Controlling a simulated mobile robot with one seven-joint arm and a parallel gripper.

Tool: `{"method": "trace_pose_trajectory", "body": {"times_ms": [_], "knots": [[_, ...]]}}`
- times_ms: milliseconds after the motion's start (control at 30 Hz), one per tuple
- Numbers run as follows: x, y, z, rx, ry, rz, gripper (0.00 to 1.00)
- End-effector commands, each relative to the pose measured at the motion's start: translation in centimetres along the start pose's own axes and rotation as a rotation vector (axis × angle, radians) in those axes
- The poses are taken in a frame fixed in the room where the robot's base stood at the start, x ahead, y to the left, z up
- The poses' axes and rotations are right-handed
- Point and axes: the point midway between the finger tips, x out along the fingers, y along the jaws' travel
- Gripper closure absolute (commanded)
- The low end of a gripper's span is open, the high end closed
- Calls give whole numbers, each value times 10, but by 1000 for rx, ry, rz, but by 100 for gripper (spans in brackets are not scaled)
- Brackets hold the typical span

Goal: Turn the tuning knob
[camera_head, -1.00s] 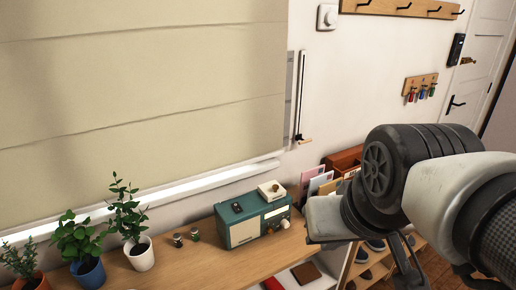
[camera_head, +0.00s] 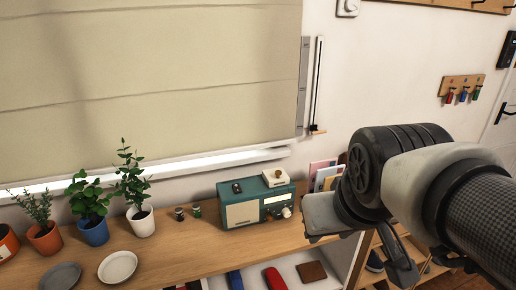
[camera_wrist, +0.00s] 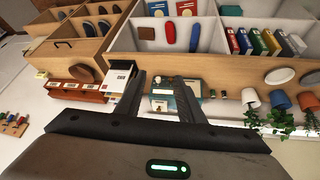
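A teal and cream radio (camera_head: 240,214) stands on the wooden shelf top, right of the plants. Its pale round tuning knob (camera_head: 286,212) is at the right end of its front. My gripper (camera_wrist: 163,78) shows in the wrist view with its two dark fingers spread apart and nothing held between them. The radio (camera_wrist: 163,86) appears beyond and between the fingers, partly hidden by them. In the head view my wrist is to the right of the radio, apart from the knob; the fingertips are not clear there.
The shelf top (camera_head: 190,258) holds potted plants (camera_head: 90,232), two small jars, a grey plate (camera_head: 60,276) and a white plate (camera_head: 117,267) left of the radio. A cream box sits on the radio. Envelopes (camera_head: 323,176) stand to its right, near my wrist.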

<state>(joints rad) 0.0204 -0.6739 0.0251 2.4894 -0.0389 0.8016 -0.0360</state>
Motion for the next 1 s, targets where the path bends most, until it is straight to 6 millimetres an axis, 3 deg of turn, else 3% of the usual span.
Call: {"method": "trace_pose_trajectory", "body": {"times_ms": [233,300,400,600,700,800,1000], "knots": [[112,10,-74,-370,110,92,62],[151,31,-72,-421,114,105,62],[205,47,-65,-503,142,87,62],[295,50,-29,-599,262,-34,62],[325,40,-7,-594,364,-111,62],[341,26,10,-545,496,-178,62],[336,9,26,-339,801,-229,62]]}}
